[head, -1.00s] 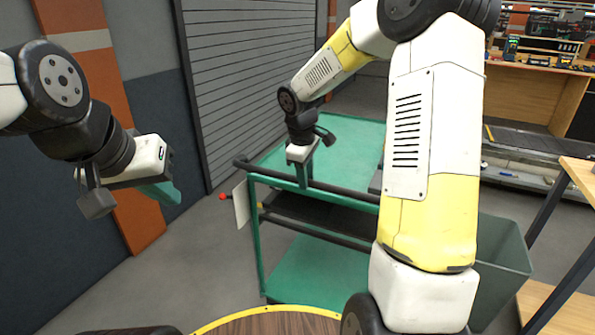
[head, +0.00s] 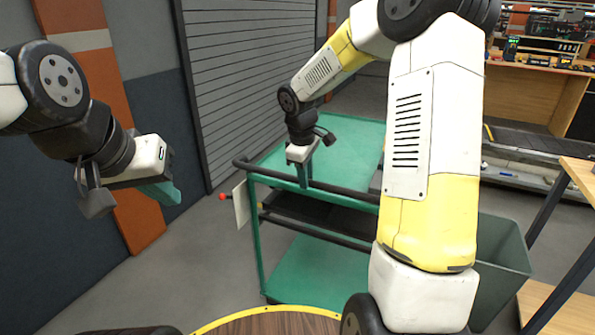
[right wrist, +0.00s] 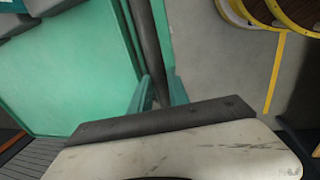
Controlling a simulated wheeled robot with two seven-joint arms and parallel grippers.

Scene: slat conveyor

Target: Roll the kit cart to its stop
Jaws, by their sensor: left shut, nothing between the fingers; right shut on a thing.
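The kit cart (head: 318,268) is green, with a top deck, a lower shelf and a dark push bar along its near side. It stands in the middle of the head view. My right gripper (head: 304,180) is shut on the cart's dark push bar (head: 342,195). In the right wrist view the bar (right wrist: 146,45) runs between the two green fingers (right wrist: 160,92), beside the green deck (right wrist: 70,70). My left gripper (head: 168,192) is shut and empty, in the air left of the cart. The cart's stop cannot be made out; my right arm hides part of the cart.
A slatted shutter (head: 245,80) and an orange post (head: 138,225) stand behind and left. A green bin (head: 505,250) is at the cart's right. A conveyor (head: 525,145) and a wooden-topped rack (head: 580,175) stand at right. Grey floor (head: 170,275) is clear left of the cart.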

